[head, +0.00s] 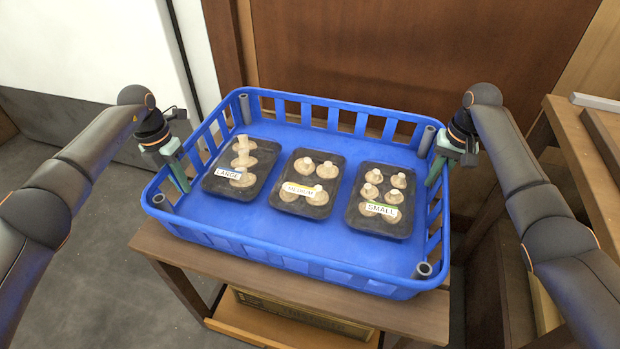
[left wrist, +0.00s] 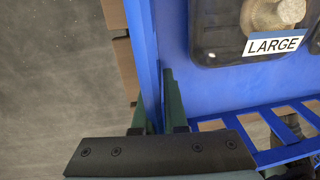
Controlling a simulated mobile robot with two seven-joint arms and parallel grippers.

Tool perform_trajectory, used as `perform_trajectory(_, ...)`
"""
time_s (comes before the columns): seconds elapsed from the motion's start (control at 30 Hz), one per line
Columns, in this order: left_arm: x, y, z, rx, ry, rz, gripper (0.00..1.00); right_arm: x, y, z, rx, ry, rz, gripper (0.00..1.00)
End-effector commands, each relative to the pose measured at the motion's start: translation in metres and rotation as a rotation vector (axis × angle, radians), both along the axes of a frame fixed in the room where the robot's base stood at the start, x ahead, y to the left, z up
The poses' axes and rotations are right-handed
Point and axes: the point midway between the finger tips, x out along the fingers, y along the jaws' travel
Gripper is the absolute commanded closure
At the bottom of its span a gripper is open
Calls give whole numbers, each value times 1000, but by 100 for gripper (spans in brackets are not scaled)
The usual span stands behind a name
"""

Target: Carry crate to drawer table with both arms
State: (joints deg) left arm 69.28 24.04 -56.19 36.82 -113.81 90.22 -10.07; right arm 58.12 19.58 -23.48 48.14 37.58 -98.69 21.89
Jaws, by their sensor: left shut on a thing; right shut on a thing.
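The blue crate (head: 300,262) stands upright over a wooden table (head: 405,308) in the head view; I cannot tell whether it rests on it. Inside are three dark trays of mushrooms: LARGE (head: 216,186), MEDIUM (head: 321,210) and SMALL (head: 357,221). My left gripper (head: 180,178) is shut on the crate's left wall, one finger inside. The left wrist view shows its fingers (left wrist: 158,108) on both sides of the blue wall (left wrist: 146,60). My right gripper (head: 434,172) is shut on the crate's right wall. Its outer finger is hidden.
A brown wooden door or panel (head: 370,50) stands close behind the crate. A white panel (head: 100,40) is at the back left. A wooden table or shelf (head: 575,130) stands at the right. Grey floor (head: 90,290) lies open at the left.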

Motion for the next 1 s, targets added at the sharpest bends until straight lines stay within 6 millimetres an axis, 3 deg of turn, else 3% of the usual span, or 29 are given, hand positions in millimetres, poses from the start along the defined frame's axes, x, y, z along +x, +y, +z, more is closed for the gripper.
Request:
perform_trajectory(0.57, 1, 0, 7, -1, -4, 1, 100, 1, -1, 8, 0, -4, -1, 100)
perform_trajectory(1.0, 1, 0, 42, -1, -4, 1, 100, 1, -1, 42, 0, -4, -1, 100)
